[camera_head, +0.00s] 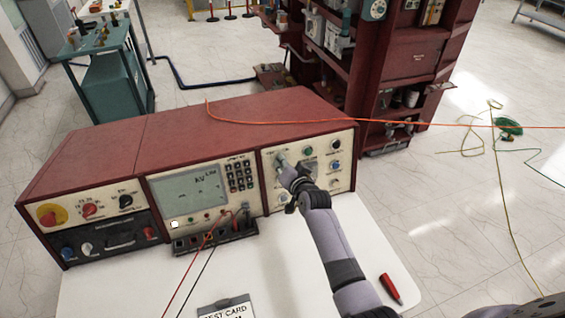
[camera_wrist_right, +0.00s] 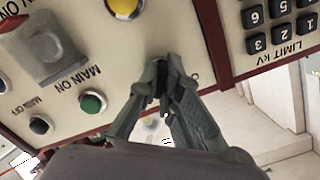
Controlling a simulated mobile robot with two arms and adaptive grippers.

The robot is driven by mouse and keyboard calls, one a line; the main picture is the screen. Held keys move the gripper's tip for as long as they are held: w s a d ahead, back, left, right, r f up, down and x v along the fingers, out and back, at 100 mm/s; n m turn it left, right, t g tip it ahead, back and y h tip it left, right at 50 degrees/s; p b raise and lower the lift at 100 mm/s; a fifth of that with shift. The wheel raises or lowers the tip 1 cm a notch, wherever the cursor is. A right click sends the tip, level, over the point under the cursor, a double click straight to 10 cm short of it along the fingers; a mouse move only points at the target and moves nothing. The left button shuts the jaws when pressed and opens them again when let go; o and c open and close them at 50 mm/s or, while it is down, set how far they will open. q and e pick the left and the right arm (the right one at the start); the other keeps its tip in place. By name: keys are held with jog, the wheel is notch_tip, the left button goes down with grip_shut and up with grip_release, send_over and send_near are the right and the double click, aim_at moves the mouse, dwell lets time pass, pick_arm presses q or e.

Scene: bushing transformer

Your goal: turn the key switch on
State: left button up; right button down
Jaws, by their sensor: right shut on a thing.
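The right panel (camera_head: 319,195) of a red test console carries the key switch. In the head view my right gripper (camera_head: 281,163) is at the upper left of this panel, over the key switch spot. In the right wrist view, turned upside down, my right gripper (camera_wrist_right: 160,82) has its fingertips together against the panel, shut on the small key switch. The fingers hide the key, so its turn angle cannot be seen. The green MAIN ON button (camera_wrist_right: 92,103) is beside the fingers. My left gripper is not in view.
A yellow button (camera_wrist_right: 124,7), a black MAIN OFF button (camera_wrist_right: 40,125) and a keypad (camera_wrist_right: 284,22) surround the fingers. A red marker-like object (camera_head: 391,289) lies on the white table (camera_head: 285,285). An orange cable (camera_head: 290,122) crosses the console top.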

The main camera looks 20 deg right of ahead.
jog(key=shift+f+m, duration=0.1)
jog(key=shift+m, duration=0.5)
jog(key=c, duration=1.8)
grip_release()
jog(key=v, duration=1.2)
